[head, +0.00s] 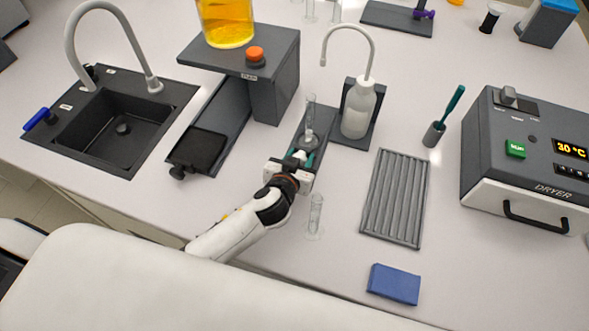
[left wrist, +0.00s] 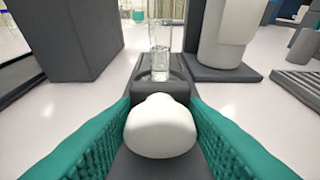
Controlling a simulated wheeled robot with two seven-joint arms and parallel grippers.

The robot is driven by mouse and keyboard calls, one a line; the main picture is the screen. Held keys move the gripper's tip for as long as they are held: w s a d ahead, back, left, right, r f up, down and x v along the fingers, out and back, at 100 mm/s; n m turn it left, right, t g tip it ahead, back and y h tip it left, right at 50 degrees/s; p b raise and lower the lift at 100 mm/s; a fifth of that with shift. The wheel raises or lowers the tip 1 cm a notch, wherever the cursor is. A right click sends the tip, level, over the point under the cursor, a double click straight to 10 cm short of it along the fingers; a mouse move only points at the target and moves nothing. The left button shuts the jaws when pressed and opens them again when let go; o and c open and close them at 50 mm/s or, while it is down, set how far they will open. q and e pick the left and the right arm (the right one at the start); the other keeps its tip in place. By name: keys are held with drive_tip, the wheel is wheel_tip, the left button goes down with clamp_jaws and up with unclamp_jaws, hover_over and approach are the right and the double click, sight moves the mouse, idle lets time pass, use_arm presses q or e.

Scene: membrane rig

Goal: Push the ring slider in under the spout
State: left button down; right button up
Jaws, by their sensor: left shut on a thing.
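The ring slider (left wrist: 160,87) is a dark piece on a dark grey track (head: 318,118), with a clear glass cylinder (head: 310,115) upright in its round seat. The cylinder also shows in the left wrist view (left wrist: 160,45). A white knob (left wrist: 160,127) is at the slider's near end. My left gripper (head: 299,160) is shut on this knob, with teal fingers on both sides. The thin curved spout (head: 348,29) rises from a white bottle (head: 357,110) right of the track. Its tip hangs above and beyond the cylinder in the head view. My right gripper is not in view.
A second clear cylinder (head: 315,215) stands near the left forearm. Left is a grey stand (head: 271,90) with an orange button and an amber vessel (head: 227,22). Right are a ribbed grey rack (head: 394,199), a blue block (head: 394,285) and a dryer (head: 525,160).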

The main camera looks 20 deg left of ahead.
sight(307, 137)
use_arm(q)
drive_tip(key=w+b, duration=0.1)
drive_tip(key=w, duration=0.7)
drive_tip(key=shift+w+d+f, duration=0.1)
drive_tip(key=shift+w, duration=0.2)
drive_tip(key=shift+w+b, duration=0.2)
drive_tip(key=shift+b, duration=0.1)
drive_tip(key=shift+r, duration=0.2)
drive_tip(key=c, duration=1.1)
unclamp_jaws()
drive_tip(key=shift+o, duration=0.7)
drive_tip(key=shift+w+f, duration=0.15)
drive_tip(key=shift+w, duration=0.05)
drive_tip(key=shift+s, duration=0.1)
